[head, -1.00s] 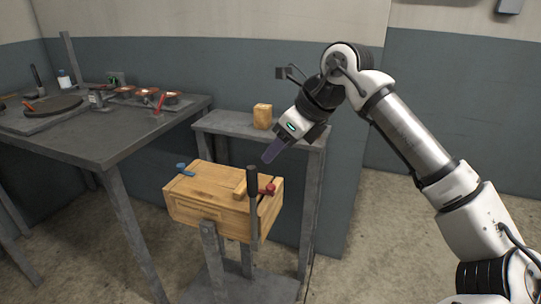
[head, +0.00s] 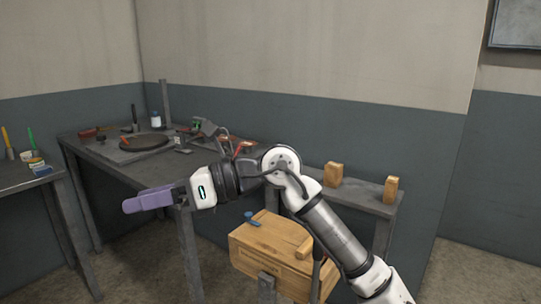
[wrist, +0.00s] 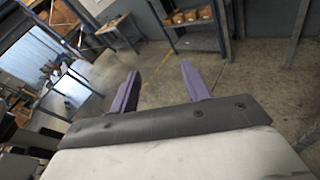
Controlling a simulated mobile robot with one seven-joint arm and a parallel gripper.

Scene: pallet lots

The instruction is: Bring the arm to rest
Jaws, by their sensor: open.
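My gripper (head: 148,200) has purple fingers and points left in the head view, in front of the grey workbench. In the wrist view the two purple fingers (wrist: 160,88) stand apart with nothing between them, and bare floor shows beyond. My arm reaches up from the lower right of the head view and bends at the elbow near the picture's middle. The gripper is clear of the wooden box (head: 270,250), which sits lower and to the right.
The grey workbench (head: 100,160) holds a round dark plate (head: 143,144) and small tools. Two wooden blocks (head: 333,174) (head: 391,189) stand on a narrow grey shelf. Another table (head: 25,178) is at the left. The wrist view shows open floor and a shelf with boxes (wrist: 190,17).

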